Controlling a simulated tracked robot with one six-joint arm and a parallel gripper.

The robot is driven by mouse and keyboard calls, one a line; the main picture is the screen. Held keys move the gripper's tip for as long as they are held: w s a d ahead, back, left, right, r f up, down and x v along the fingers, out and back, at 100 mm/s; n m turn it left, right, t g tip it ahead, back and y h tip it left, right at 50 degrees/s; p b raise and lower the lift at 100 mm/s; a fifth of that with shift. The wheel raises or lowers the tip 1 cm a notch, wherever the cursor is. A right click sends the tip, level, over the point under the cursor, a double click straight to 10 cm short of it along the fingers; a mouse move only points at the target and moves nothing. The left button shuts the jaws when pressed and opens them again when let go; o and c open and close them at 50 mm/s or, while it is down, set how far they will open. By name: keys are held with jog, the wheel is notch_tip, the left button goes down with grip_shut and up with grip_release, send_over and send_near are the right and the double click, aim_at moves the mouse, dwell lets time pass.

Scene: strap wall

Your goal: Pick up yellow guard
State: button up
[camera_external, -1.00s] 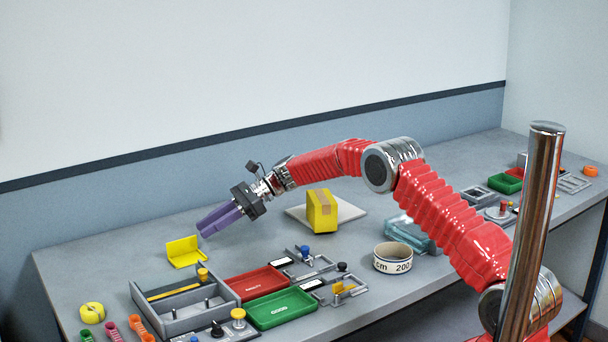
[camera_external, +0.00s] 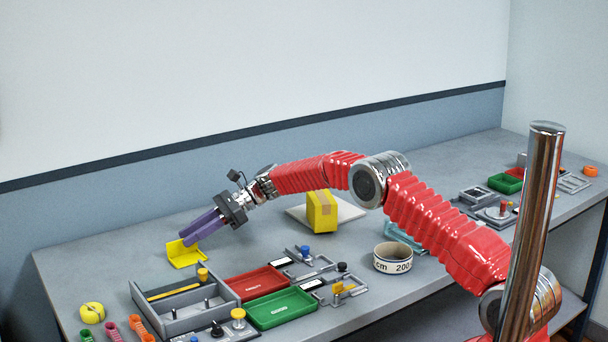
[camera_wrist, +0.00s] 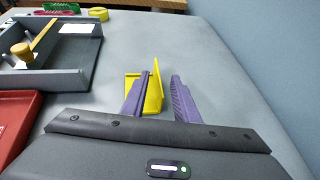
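The yellow guard (camera_external: 183,256) is an L-shaped piece on the grey table, at the left part of the bench in the external view. My gripper (camera_external: 187,238) has two purple fingers, and their tips are at the guard's upright plate. In the wrist view the guard (camera_wrist: 154,88) shows its upright plate between the two fingers and its flat part to the left, partly hidden by the left finger. My gripper (camera_wrist: 160,85) is open, with a visible gap between the right finger and the plate. The guard rests on the table.
A grey divided tray (camera_external: 184,303) stands in front of the guard, with red (camera_external: 257,283) and green (camera_external: 281,308) trays beside it. A yellow box (camera_external: 321,212) stands behind on a pale board. A yellow tape roll (camera_external: 92,312) lies at the left front. Table right of the guard is clear.

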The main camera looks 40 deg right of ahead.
jog(key=shift+c, duration=0.6)
grip_shut()
notch_tip(320, 180, up, 10)
dwell(0.6)
dwell(0.4)
